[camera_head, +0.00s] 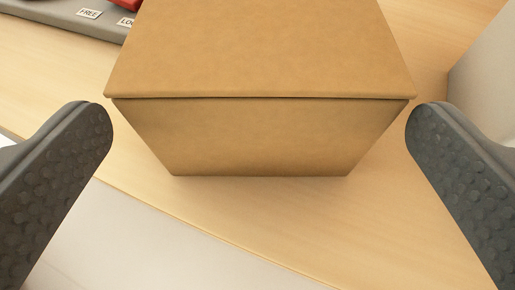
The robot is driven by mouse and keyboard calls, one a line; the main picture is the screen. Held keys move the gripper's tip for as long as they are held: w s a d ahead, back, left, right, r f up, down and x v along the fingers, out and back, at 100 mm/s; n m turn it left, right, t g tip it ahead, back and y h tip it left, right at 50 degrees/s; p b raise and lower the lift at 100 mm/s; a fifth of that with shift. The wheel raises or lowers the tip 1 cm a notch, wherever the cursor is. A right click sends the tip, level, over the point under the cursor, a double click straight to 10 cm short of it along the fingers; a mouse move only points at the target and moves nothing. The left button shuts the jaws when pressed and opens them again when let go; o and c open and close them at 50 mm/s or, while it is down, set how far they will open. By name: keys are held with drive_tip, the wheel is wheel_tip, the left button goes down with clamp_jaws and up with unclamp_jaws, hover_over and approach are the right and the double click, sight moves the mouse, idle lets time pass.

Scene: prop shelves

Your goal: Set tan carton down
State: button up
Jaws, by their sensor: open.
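The tan carton (258,135) is a closed brown cardboard box in the upper middle of the view. It sits upright on a light wooden shelf (230,205), and its far part is cut off by the top edge. My gripper (259,118) is open, with one dark textured finger on each side of the carton's near face. The left fingertip is very close to the lid's left corner and the right fingertip is close to its right corner. I cannot tell if either touches.
A grey panel (55,22) with labels reading "FREE" and "LO..." and a red part (127,4) lies at the upper left. A pale grey block or wall (485,75) stands at the right. The shelf's front edge runs diagonally below the carton, with a whitish surface beyond it.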

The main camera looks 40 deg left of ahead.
drive_tip(key=shift+p+v, duration=0.5)
drive_tip(key=shift+v, duration=1.9)
drive_tip(key=shift+r, duration=0.15)
